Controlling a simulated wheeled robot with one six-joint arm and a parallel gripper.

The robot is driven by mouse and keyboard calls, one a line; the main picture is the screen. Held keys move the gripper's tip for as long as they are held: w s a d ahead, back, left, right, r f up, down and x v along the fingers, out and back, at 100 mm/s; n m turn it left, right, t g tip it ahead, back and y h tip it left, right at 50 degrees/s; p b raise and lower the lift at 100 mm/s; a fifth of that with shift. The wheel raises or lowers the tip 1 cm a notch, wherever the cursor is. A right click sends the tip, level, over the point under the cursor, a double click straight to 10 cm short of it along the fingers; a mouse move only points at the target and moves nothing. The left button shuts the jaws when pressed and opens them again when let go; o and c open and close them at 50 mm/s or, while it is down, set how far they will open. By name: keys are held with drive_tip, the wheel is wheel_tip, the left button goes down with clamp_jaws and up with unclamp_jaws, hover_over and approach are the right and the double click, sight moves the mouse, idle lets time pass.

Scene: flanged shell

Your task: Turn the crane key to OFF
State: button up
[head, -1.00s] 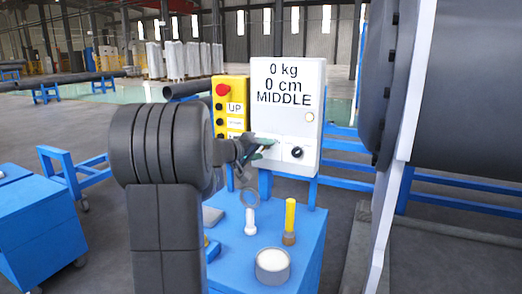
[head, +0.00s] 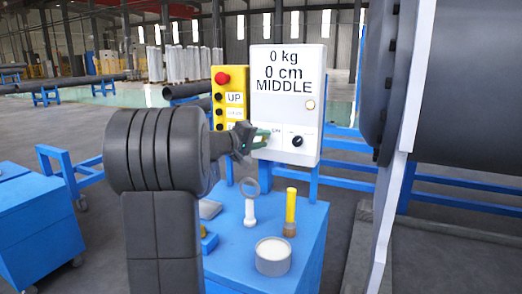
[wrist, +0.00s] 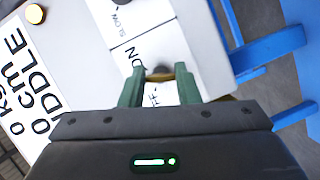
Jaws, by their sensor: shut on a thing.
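The white control box (head: 288,115) reads 0 kg, 0 cm, MIDDLE and stands behind the blue cart. My gripper (head: 262,138) is at the lower left of its face. In the wrist view, the green fingers (wrist: 158,80) are shut on the crane key (wrist: 160,74), of which only a small dark and brassy part shows between them. The box face (wrist: 110,35) looks tilted there. The key's exact angle is mostly hidden.
A black knob (head: 297,141) sits right of the key on the box. A yellow button box (head: 229,95) with a red button is to the left. The blue cart (head: 300,235) carries a white ring-topped piece (head: 250,200), a yellow-handled tool (head: 291,210) and a round tin (head: 272,257).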

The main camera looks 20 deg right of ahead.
drive_tip(key=n+b, duration=0.1)
drive_tip(key=b, duration=0.1)
drive_tip(key=f+n+h+b, duration=0.1)
drive_tip(key=n+b, duration=0.1)
drive_tip(key=shift+b, duration=0.35)
drive_tip(key=n+h+b, duration=0.1)
drive_tip(key=n+b, duration=0.2)
drive_tip(key=b, duration=0.1)
drive_tip(key=shift+n+t+h, duration=0.3)
drive_tip(key=shift+t, duration=0.1)
drive_tip(key=n+t+b, duration=0.1)
drive_tip(key=n+b, duration=0.2)
drive_tip(key=shift+r+n+h, duration=0.1)
drive_tip(key=shift+n+h, duration=0.2)
drive_tip(key=shift+h, duration=0.1)
drive_tip(key=shift+r+n+t+b, duration=0.1)
drive_tip(key=shift+n+t+b, duration=0.65)
drive_tip(key=shift+n, duration=0.55)
drive_tip(key=o, duration=1)
drive_tip(key=shift+r, duration=0.1)
drive_tip(key=shift+s+a, duration=0.1)
